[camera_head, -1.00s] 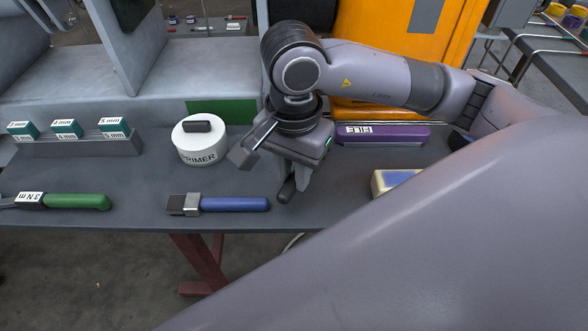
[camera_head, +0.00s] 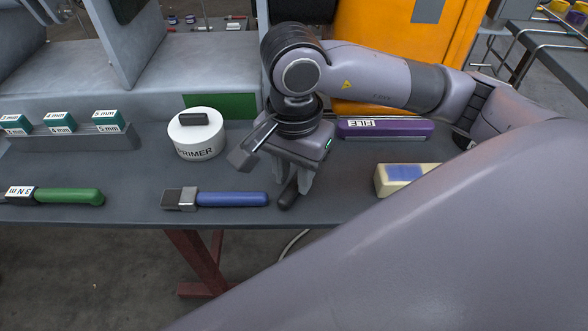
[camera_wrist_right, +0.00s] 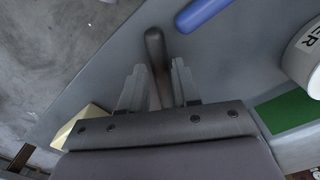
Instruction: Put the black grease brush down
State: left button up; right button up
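The black grease brush shows as a dark rounded handle (camera_head: 288,196) at the front of the grey table, right of the blue-handled brush. It also shows in the right wrist view (camera_wrist_right: 154,46). My right gripper (camera_head: 293,187) is low over the table with its fingers on either side of the brush. In the right wrist view the fingers (camera_wrist_right: 158,82) stand apart, with a gap to the handle on both sides. The rest of the brush is hidden under the gripper. My left gripper is not in view.
A blue-handled brush (camera_head: 232,199) lies just left of the gripper. A white primer tin (camera_head: 197,142) stands behind it. A cream and blue block (camera_head: 392,181) and a purple file box (camera_head: 390,128) are to the right. A green-handled tool (camera_head: 70,197) lies far left.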

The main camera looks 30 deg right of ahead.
jog(key=shift+o, duration=0.3)
jog(key=o, duration=0.5)
jog(key=shift+r+p, duration=0.4)
jog(key=shift+r, duration=3.2)
